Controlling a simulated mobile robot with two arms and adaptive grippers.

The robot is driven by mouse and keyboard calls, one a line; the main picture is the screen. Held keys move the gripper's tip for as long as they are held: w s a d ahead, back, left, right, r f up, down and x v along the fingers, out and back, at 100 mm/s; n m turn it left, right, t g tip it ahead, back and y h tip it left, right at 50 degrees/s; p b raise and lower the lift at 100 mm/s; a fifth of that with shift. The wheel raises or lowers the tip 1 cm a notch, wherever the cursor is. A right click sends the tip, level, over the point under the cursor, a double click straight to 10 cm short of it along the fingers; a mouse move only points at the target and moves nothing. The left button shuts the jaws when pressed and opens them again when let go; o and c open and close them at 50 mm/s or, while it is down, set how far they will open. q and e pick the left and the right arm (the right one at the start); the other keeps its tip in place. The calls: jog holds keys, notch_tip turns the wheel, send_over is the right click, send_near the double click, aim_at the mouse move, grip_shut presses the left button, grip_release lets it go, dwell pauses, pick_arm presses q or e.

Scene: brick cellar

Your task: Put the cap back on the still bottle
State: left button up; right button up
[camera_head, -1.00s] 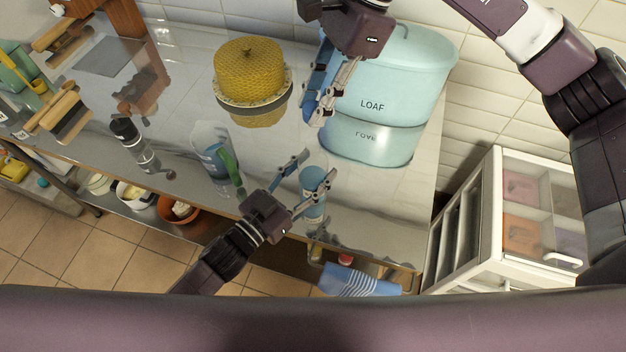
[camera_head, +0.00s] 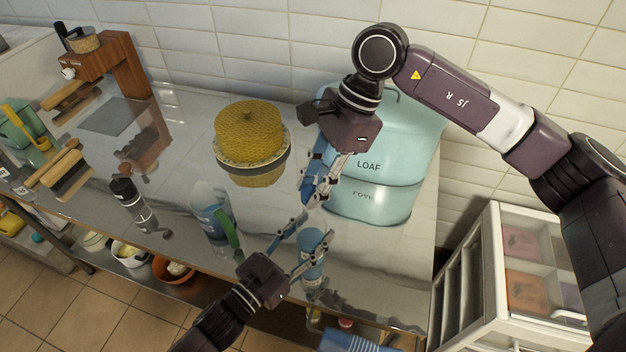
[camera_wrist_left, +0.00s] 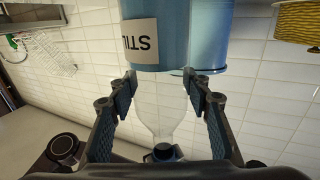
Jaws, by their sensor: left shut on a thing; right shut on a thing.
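The still bottle (camera_head: 313,243) is blue and stands near the front edge of the steel table. My left gripper (camera_head: 297,245) is shut around it from the front left. In the left wrist view the fingers flank a clear, narrowing part of the bottle (camera_wrist_left: 158,108); a label on blue, partly reading "STILL", appears upside down. My right gripper (camera_head: 316,196) is shut, pointing down just above and behind the bottle top. The cap is in its fingers, mostly hidden by them; a gap to the bottle appears to show.
A blue LOAF bin (camera_head: 415,135) stands close behind my right gripper. A clear jug with a green handle (camera_head: 231,232) stands left of the bottle, and a dark-topped grinder (camera_head: 133,203) farther left. White drawers (camera_head: 490,290) are at right.

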dwell(0.4)
jog(key=shift+f, duration=0.85)
jog(key=shift+f, duration=0.6)
